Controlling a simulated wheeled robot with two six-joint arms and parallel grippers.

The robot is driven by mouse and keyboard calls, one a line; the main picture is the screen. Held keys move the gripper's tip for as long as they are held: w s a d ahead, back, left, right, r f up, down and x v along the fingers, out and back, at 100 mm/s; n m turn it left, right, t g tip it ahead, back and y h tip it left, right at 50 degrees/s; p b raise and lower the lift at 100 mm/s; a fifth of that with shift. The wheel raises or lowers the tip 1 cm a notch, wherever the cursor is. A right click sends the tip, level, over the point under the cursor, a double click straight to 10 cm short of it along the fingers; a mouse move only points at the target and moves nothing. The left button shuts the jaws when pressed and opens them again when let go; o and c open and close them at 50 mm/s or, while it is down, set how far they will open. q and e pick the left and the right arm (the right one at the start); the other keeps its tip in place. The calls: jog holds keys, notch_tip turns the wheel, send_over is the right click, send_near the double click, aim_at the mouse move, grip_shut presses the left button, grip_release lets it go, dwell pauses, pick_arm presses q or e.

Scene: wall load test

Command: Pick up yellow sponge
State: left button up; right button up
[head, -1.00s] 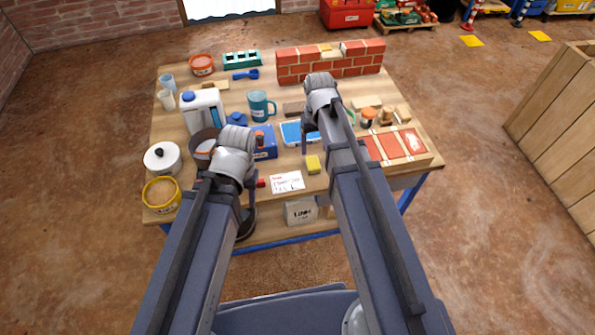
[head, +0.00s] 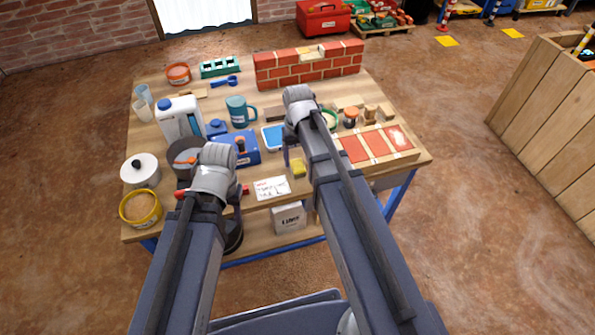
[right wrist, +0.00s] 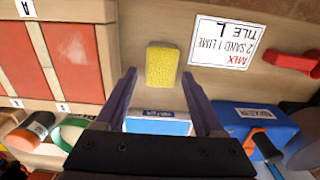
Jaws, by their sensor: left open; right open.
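The yellow sponge (head: 298,169) lies on the wooden table near its front edge, just left of my right forearm in the head view. In the right wrist view the sponge (right wrist: 162,66) shows whole, lying flat between the tips of my right gripper (right wrist: 159,74). The right gripper is open and empty, with its fingers pointing toward the sponge; I cannot tell their exact height above it. In the head view the right wrist hides much of that gripper. My left gripper (head: 213,180) is open above the table's front left, left of the sponge, partly hidden by its wrist.
A paper card (head: 271,188) lies left of the sponge. A red-panelled box (head: 375,148) stands to the right and a blue tray (head: 272,138) behind. A blue box (head: 246,150), a dark bucket (head: 181,157) and a yellow tub (head: 141,207) crowd the left. Bare wood surrounds the sponge.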

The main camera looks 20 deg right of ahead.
aim_at(298, 165)
notch_tip(298, 165, down, 4)
jog(key=b, duration=0.3)
jog(key=shift+s+r, duration=0.1)
jog(key=shift+r, duration=0.1)
jog(key=shift+c, duration=0.2)
grip_shut()
